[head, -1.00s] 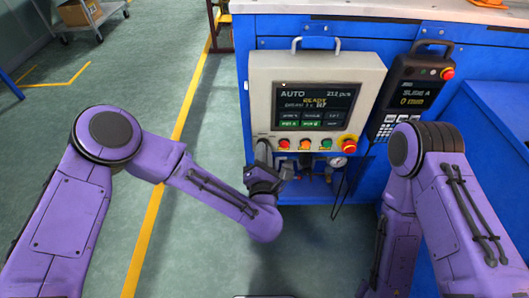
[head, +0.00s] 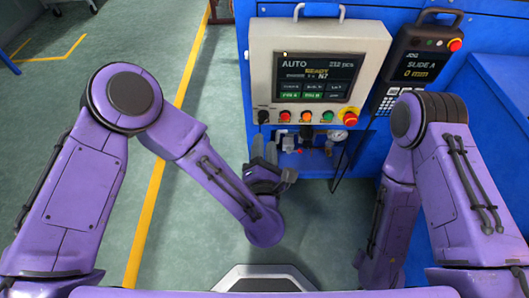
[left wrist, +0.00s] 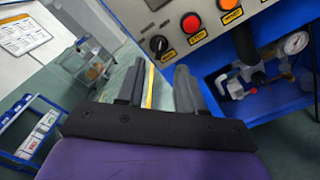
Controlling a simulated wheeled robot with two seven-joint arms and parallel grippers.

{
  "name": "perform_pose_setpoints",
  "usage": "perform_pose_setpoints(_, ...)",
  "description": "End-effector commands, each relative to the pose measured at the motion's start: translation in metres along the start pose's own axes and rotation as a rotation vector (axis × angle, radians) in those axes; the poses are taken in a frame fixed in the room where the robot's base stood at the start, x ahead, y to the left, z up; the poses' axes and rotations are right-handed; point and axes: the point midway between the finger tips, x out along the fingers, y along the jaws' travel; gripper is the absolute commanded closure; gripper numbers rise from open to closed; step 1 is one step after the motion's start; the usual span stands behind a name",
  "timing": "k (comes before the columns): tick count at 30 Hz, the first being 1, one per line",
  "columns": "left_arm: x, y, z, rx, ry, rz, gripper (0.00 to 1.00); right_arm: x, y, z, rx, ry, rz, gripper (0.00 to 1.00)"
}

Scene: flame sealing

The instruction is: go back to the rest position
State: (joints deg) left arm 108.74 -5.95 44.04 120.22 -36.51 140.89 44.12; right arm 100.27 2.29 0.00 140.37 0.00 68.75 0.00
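My left gripper (head: 264,150) is below the lower left corner of the grey control panel (head: 320,72) in the head view. In the left wrist view its two grey fingers (left wrist: 160,85) stand apart with nothing between them, so it is open and empty. It looks clear of the panel. My right arm is folded at the right of the head view, and its gripper is out of sight.
The panel carries a screen, a row of buttons and a red emergency knob (head: 349,118). A black pendant (head: 418,70) hangs to its right on the blue machine (head: 490,140). Valves and a gauge (head: 337,135) sit under the panel.

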Motion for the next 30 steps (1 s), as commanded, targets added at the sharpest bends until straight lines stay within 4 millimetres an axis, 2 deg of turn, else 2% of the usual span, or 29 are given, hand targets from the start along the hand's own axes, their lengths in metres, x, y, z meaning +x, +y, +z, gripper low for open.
perform_pose_setpoints(3, -0.022, -0.001, 0.001, 0.002, -0.005, -0.003, 0.63, 0.0, 0.0, 0.0, 0.0, 0.0, 0.0, 0.57)
perform_pose_setpoints(7, -0.034, 0.0, 0.0, 0.002, -0.002, -0.001, 0.63, 0.0, 0.0, 0.0, 0.0, 0.0, 0.0, 0.57)
perform_pose_setpoints(24, -0.035, 0.0, 0.0, 0.021, -0.002, -0.002, 0.63, 0.0, 0.0, 0.0, 0.0, 0.0, 0.0, 0.57)
perform_pose_setpoints(26, -0.035, -0.007, 0.005, 0.106, -0.033, -0.035, 0.63, 0.0, 0.0, 0.0, 0.0, 0.0, 0.0, 0.57)
perform_pose_setpoints(28, -0.04, -0.023, 0.008, 0.305, -0.087, -0.119, 0.63, 0.0, 0.0, 0.0, 0.0, 0.0, 0.0, 0.57)
perform_pose_setpoints(29, -0.042, -0.031, 0.002, 0.43, -0.112, -0.167, 0.63, 0.0, 0.0, 0.0, 0.0, 0.0, 0.0, 0.57)
perform_pose_setpoints(30, -0.044, -0.041, -0.018, 0.627, -0.135, -0.243, 0.63, 0.0, 0.0, 0.0, 0.0, 0.0, 0.0, 0.57)
